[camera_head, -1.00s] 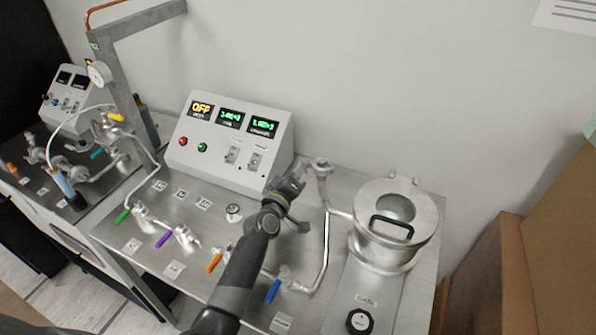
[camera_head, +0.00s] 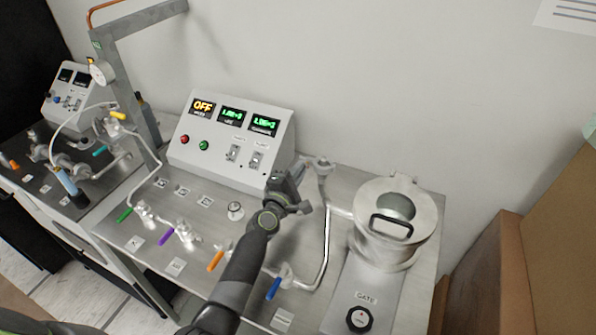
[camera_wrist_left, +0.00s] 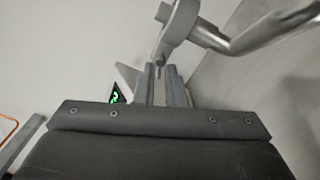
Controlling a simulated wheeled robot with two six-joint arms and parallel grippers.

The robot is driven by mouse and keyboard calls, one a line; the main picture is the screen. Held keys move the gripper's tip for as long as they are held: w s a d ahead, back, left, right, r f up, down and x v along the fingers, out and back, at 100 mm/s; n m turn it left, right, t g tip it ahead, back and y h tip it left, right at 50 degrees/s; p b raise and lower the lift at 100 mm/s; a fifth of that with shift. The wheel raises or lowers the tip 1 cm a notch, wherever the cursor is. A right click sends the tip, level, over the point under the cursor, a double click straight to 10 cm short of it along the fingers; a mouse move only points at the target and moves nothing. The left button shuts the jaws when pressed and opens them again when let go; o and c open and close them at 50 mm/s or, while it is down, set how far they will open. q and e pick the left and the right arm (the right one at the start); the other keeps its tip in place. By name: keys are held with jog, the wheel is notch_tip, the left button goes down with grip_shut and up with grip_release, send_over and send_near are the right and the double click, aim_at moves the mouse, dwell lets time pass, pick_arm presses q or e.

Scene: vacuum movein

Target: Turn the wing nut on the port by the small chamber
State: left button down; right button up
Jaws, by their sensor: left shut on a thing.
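The small chamber (camera_head: 372,240) is a metal pot with a round lid and a black handle, at the right of the bench in the head view. A pipe leads from it to the port (camera_head: 322,163) behind it on the left. In the wrist view the port's round flange (camera_wrist_left: 183,20) is near the top centre. My left gripper (camera_head: 298,178) is at the port. In the wrist view its fingers (camera_wrist_left: 160,80) are shut on the wing nut (camera_wrist_left: 158,66), a small grey piece below the flange, mostly hidden between them. My right gripper is in neither view.
A control box (camera_head: 230,140) with lit displays stands close behind and left of my left gripper. Several coloured valve handles, such as the blue one (camera_head: 273,289), line the bench front. A black GATE knob (camera_head: 359,318) is at front right. Cardboard boxes (camera_head: 490,275) stand beyond the bench's right edge.

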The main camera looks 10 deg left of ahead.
pick_arm(q)
jog(key=n, duration=0.8)
jog(key=n+p, duration=0.1)
jog(key=n, duration=0.3)
jog(key=shift+s+d+f+n, duration=0.15)
jog(key=shift+d+f+n, duration=0.15)
jog(key=shift+d+f, duration=0.05)
dwell(0.4)
jog(key=c, duration=1.8)
grip_release()
jog(key=s+a, duration=0.1)
jog(key=s, duration=0.4)
jog(key=s+a, duration=0.1)
jog(key=s, duration=0.5)
jog(key=s+a, duration=0.1)
jog(key=s, duration=0.5)
jog(key=shift+a+p, duration=0.15)
jog(key=shift+p, duration=0.2)
